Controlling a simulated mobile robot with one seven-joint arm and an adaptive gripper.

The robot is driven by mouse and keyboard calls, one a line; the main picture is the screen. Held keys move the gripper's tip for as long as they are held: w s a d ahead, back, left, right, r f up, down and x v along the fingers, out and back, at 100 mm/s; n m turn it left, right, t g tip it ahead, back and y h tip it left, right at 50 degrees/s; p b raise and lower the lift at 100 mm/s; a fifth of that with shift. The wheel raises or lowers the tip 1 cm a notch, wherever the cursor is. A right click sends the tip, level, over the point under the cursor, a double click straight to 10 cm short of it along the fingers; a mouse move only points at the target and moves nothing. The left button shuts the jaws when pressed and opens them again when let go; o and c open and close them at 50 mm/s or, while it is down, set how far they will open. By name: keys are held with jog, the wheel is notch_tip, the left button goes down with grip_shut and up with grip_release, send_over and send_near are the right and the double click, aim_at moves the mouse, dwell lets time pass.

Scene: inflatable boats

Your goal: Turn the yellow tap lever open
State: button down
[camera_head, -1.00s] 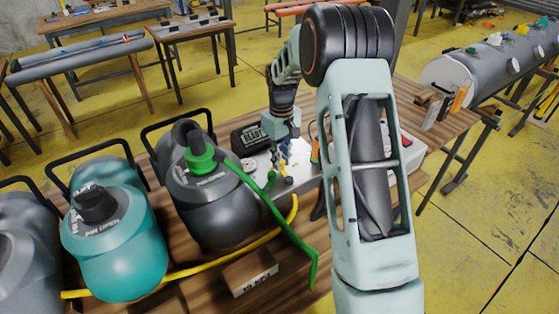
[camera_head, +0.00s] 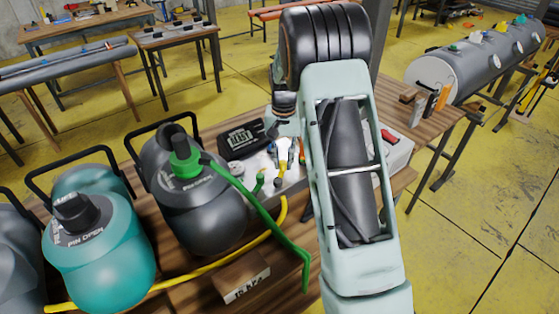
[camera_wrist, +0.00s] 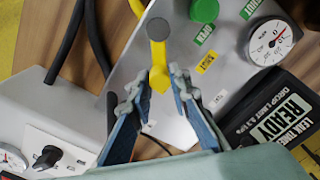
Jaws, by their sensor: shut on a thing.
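The yellow tap lever (camera_wrist: 159,77) shows in the wrist view, pointing down from a round grey hub (camera_wrist: 158,28) on the pale grey panel (camera_wrist: 113,92). My gripper (camera_wrist: 158,84) has one finger on each side of the lever's end and is shut on it. The exact contact at the fingertips is hard to see. In the head view, my gripper (camera_head: 284,152) is low over the panel, and I cannot make out the lever clearly there.
A green knob (camera_wrist: 204,10), a pressure gauge (camera_wrist: 272,40) and a black leak timer box (camera_wrist: 278,110) lie close to the lever's right. A yellow hose (camera_head: 240,248) and a green hose (camera_head: 262,208) run beside the panel.

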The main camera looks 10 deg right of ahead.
aim_at(285, 162)
jog(key=shift+s+d+m, duration=0.1)
jog(key=shift+d+m, duration=0.1)
jog(key=shift+m, duration=0.3)
jog(key=c, duration=2.1)
grip_release()
jog(key=shift+s+d, duration=0.1)
notch_tip(285, 162, up, 12)
jog(key=shift+r, duration=0.1)
